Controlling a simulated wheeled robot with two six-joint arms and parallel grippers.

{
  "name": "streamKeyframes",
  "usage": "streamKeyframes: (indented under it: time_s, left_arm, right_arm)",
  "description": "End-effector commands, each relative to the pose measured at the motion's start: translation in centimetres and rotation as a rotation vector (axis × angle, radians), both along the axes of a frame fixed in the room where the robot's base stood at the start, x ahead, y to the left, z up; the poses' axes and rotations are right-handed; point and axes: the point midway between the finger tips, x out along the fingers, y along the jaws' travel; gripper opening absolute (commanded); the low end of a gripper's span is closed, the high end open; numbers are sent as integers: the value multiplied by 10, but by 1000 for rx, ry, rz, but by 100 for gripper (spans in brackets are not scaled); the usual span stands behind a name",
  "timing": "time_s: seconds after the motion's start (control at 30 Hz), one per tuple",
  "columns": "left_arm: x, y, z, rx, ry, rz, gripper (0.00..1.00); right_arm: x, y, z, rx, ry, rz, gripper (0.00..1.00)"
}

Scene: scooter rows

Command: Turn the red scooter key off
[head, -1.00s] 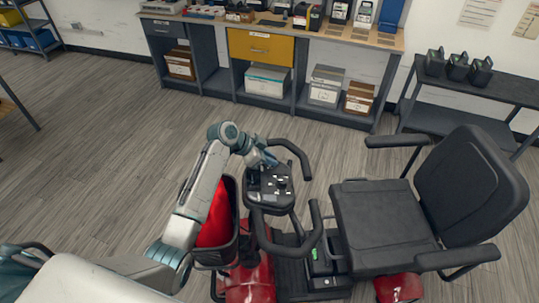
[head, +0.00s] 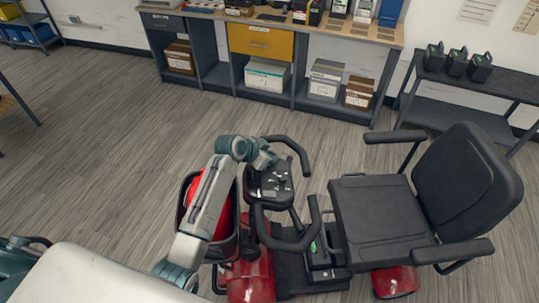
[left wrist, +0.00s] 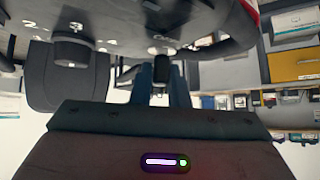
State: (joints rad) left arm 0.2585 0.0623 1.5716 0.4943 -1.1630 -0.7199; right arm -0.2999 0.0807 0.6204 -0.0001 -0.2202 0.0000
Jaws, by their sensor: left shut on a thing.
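The red scooter (head: 252,277) stands below me, with its black seat (head: 385,218) to the right. Its dark control console (head: 270,184) sits between the handlebars. My left gripper (head: 272,160) reaches the far left edge of the console, and its tips are hard to make out in the head view. In the left wrist view, the two blue fingers (left wrist: 160,74) are close together at the console's underside or edge, shut on the small key (left wrist: 163,50). The key is mostly hidden, so its turn angle cannot be told. My right gripper is not in view.
A red-lined front basket (head: 222,218) lies under my left forearm. Black handlebar loops (head: 300,152) flank the console. A workbench with a yellow drawer (head: 262,41) and a shelf with black battery packs (head: 457,64) stand at the back. Open floor lies to the left.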

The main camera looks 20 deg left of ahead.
Motion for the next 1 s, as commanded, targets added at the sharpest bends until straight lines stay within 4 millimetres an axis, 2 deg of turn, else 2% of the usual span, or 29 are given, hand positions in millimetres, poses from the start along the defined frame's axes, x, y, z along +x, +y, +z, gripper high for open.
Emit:
streamKeyframes:
  time_s: [0.17,0.2,0.3,0.67,0.83,1.0]
  left_arm:
    - [0,0,0,-1,-2,1,0]
    - [0,0,0,-1,-2,1,20]
    - [0,0,0,-1,-2,0,36]
    - [-3,2,2,1,-2,0,36]
    - [-16,11,16,3,-3,0,36]
    - [-36,24,40,4,-5,-1,36]
  right_arm:
    - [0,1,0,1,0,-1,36]
    - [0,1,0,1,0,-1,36]
    - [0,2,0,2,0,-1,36]
    - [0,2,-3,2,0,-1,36]
    - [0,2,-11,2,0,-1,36]
    - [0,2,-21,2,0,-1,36]
